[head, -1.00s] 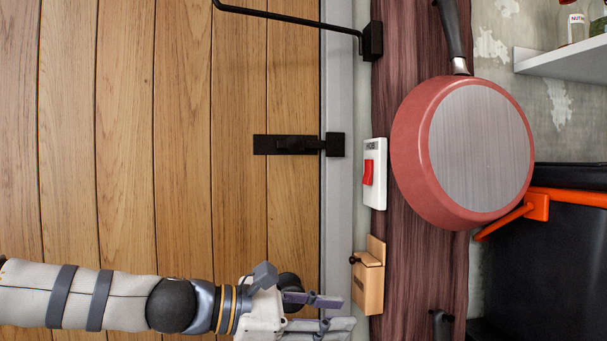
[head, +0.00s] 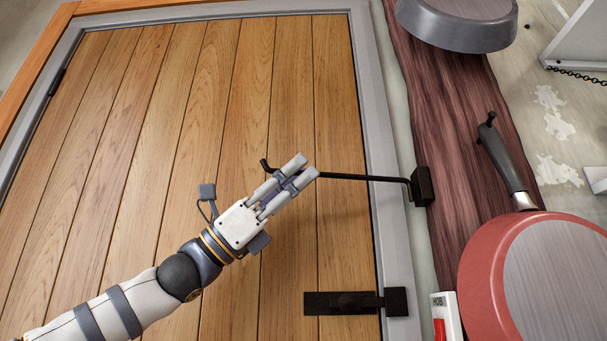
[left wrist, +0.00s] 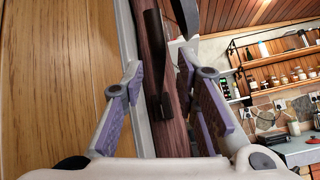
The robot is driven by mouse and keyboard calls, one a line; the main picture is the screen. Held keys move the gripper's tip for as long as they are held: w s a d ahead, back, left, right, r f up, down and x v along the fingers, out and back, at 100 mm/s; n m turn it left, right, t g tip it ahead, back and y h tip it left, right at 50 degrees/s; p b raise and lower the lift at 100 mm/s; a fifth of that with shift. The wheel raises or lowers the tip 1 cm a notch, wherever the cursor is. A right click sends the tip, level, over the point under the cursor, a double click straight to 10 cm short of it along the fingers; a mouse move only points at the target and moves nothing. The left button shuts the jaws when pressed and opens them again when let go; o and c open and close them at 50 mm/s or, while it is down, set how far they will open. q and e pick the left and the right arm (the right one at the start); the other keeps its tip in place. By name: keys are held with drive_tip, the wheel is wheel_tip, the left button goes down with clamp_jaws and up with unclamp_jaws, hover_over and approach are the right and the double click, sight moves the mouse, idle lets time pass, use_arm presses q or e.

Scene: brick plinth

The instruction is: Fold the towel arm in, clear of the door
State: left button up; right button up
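The towel arm (head: 360,177) is a thin black rod. It runs from a black wall bracket (head: 422,187) leftward across the wooden door (head: 170,120), and its hooked end shows left of my fingers. My left gripper (head: 304,168) is in front of the rod in the head view, fingers pointing up and right and covering part of it. In the left wrist view the fingers (left wrist: 168,75) are apart, with a dark bracket-like piece (left wrist: 156,70) seen between them. I cannot tell whether the gripper touches the rod. My right gripper is not in view.
The door looks closed in its grey frame (head: 385,225), with a black latch (head: 345,302) below the rod. On the right, a red pan (head: 490,270), a grey pan (head: 460,25) and a switch (head: 442,315) are on a dark plank. A shelf (head: 580,45) is top right.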

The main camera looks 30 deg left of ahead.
use_arm(q)
drive_tip(key=shift+w+d+r, duration=0.25)
drive_tip(key=shift+d+r, duration=0.1)
drive_tip(key=shift+r, duration=0.2)
drive_tip(key=shift+c, duration=0.6)
clamp_jaws()
